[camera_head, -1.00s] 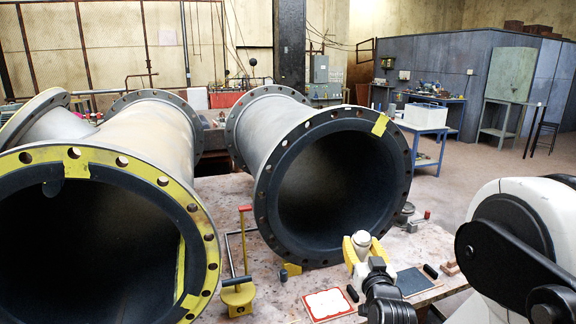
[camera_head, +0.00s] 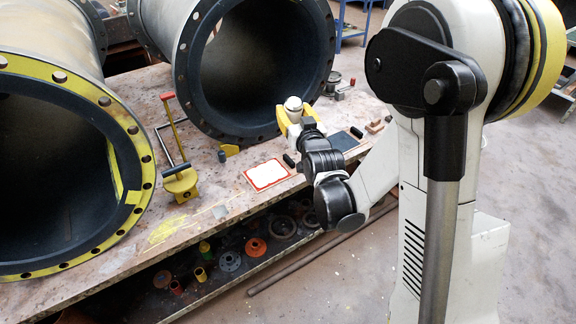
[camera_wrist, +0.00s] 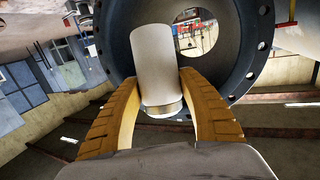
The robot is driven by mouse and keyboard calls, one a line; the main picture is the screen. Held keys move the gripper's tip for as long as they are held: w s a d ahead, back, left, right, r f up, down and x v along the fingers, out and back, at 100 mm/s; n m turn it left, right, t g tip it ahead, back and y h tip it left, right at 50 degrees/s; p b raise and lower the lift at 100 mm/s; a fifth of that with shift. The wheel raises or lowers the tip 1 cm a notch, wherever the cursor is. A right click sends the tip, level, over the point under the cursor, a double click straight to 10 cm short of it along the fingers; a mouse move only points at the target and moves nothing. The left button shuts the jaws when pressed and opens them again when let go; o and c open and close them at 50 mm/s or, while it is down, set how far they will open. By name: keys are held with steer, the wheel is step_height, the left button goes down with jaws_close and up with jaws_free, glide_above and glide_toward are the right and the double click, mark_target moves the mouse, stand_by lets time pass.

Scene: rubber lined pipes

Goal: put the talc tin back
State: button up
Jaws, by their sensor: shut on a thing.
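The talc tin is a pale, off-white cylinder with a metallic band at one end; in the wrist view the tin (camera_wrist: 155,65) stands between the two yellow-brown fingers of my gripper (camera_wrist: 160,105). The fingers press on it from both sides. In the head view the tin's rounded top (camera_head: 293,103) shows above my yellow gripper (camera_head: 292,118), near the mouth of the right pipe and above the bench edge. A white card with a red border (camera_head: 268,174) lies on the bench, left of my gripper. A dark flat plate (camera_head: 344,141) lies to its right.
Two large flanged pipes, the left one (camera_head: 133,170) with a yellow rim and the right one (camera_head: 180,70) dark, rest on the bench (camera_head: 120,240). A yellow-based stand with a red-topped rod (camera_head: 181,182) is between them. Several flanges and cups fill the shelf below.

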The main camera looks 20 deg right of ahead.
steer(key=w+d+f+m+g+h+p, duration=0.1)
steer(key=w+d+f+g+p, duration=0.15)
steer(key=d+f, duration=0.7)
steer(key=w+d+f+g+h+p, duration=0.1)
steer(key=w+d+f+p, duration=0.25)
steer(key=d+f, duration=0.6)
steer(key=w+a+f+b, duration=0.2)
steer(key=w+f, duration=0.1)
steer(key=w+a+f+b, duration=0.1)
steer(key=w+f+b, duration=0.1)
steer(key=f, duration=0.1)
steer(key=w+a+f+b, duration=0.2)
steer(key=w+f+b, duration=0.1)
steer(key=shift+w+a+f, duration=0.3)
steer(key=shift+f, duration=0.05)
steer(key=shift+r, duration=0.2)
steer(key=shift+f, duration=0.1)
steer(key=o, duration=1.3)
steer(key=shift+f, duration=0.1)
